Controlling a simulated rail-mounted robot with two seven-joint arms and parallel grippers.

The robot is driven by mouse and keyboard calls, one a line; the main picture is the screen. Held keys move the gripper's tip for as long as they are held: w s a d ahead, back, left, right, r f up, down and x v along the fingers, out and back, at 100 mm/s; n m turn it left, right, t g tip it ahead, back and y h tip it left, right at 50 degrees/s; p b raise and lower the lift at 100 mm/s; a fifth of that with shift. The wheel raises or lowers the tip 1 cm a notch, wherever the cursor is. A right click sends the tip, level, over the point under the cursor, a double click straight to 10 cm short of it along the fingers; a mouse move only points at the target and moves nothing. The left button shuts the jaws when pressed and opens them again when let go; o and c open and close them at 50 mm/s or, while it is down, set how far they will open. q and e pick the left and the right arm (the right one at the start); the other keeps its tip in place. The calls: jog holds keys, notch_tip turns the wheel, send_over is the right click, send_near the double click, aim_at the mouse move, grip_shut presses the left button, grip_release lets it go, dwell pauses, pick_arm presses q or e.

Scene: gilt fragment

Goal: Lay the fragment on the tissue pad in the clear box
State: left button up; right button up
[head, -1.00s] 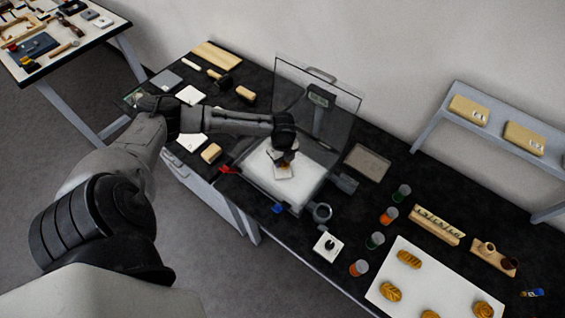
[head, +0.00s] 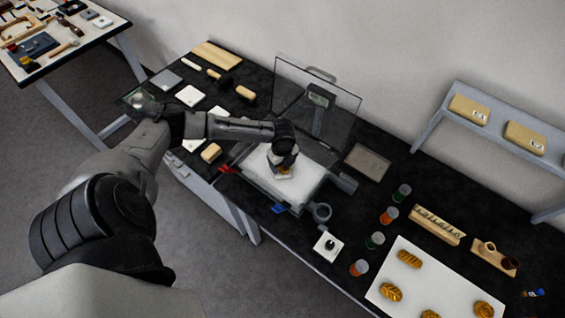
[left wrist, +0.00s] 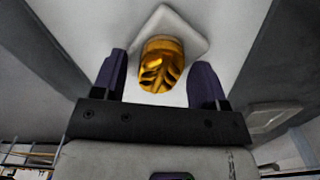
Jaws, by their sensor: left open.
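The gilt fragment (left wrist: 161,65) is a gold, leaf-ridged piece on a white square pad (left wrist: 178,22) in the left wrist view. In the head view its gold edge (head: 284,176) shows just below my left gripper (head: 284,171), over the white-floored tray (head: 305,178). My left gripper is open, its dark fingers (left wrist: 158,82) apart on either side of the fragment, with gaps visible. Whether the pad is the tissue pad, I cannot tell. A small clear container (head: 137,99) stands at the table's left end, partly behind my arm. My right gripper is out of view.
A white board (head: 420,285) with several gold pieces lies at lower right.

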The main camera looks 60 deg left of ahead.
pick_arm(q)
notch_tip(320, 180, up, 12)
jog(key=shift+r, duration=0.15)
dwell(0.6)
